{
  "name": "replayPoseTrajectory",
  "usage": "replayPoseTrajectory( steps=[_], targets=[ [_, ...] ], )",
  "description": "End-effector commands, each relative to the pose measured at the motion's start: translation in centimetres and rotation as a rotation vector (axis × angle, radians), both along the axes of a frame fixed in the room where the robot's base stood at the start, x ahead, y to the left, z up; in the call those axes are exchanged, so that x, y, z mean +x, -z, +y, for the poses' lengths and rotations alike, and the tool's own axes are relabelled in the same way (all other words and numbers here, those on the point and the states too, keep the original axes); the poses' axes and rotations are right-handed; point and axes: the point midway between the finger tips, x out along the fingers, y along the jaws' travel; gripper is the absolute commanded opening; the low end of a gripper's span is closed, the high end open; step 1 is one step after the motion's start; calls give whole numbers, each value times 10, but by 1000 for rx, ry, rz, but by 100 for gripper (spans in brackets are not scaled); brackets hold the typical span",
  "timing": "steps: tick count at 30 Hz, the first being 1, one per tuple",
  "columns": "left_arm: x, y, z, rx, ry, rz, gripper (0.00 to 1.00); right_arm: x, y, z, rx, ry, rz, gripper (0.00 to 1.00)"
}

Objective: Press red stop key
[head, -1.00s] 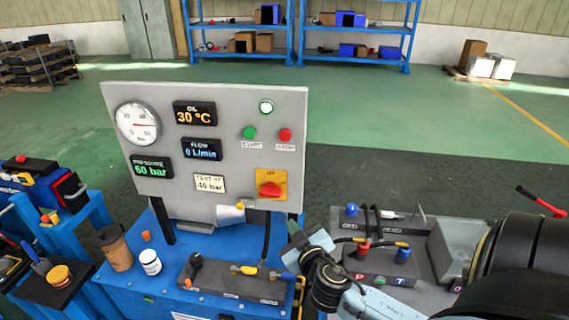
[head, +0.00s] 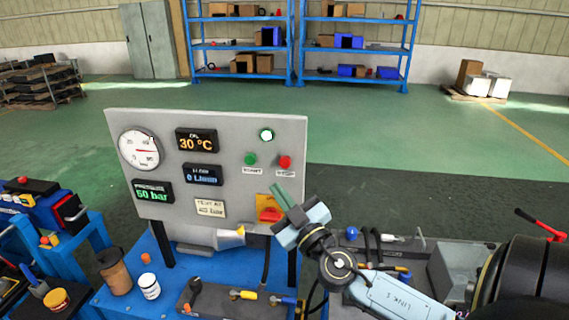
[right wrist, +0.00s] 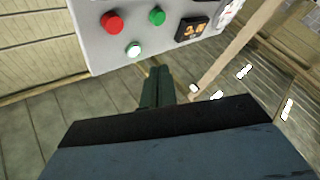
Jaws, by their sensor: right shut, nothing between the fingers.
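The red stop key (head: 285,162) is a round red button at the upper right of the grey control panel (head: 235,135). It also shows in the right wrist view (right wrist: 112,22), at the top. The green start key (head: 250,159) is to its left in the head view. My right gripper (head: 278,192) is shut and empty, its green fingers pointing up and left. My left gripper is not in view.
A white lamp (head: 266,135) is lit above the keys. Gauges and displays fill the panel's left side. A blue bench (head: 130,300) below holds a brown cup (head: 114,270), a white jar (head: 149,286) and a valve block. A grey box (head: 450,262) stands at the right.

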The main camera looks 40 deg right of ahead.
Motion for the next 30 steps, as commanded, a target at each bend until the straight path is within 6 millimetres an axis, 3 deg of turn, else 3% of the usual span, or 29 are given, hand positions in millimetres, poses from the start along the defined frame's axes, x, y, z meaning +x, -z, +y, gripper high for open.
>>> replayPoseTrajectory(
  steps=[11, 15, 30],
  targets=[
    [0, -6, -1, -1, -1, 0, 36, 33, -1, -42, -4, 3, 1, 0],
    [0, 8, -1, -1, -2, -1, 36, 42, 3, -53, -2, 2, -1, 0],
    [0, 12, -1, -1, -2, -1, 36, 49, 0, -62, 0, 2, 0, 0]
  ],
)
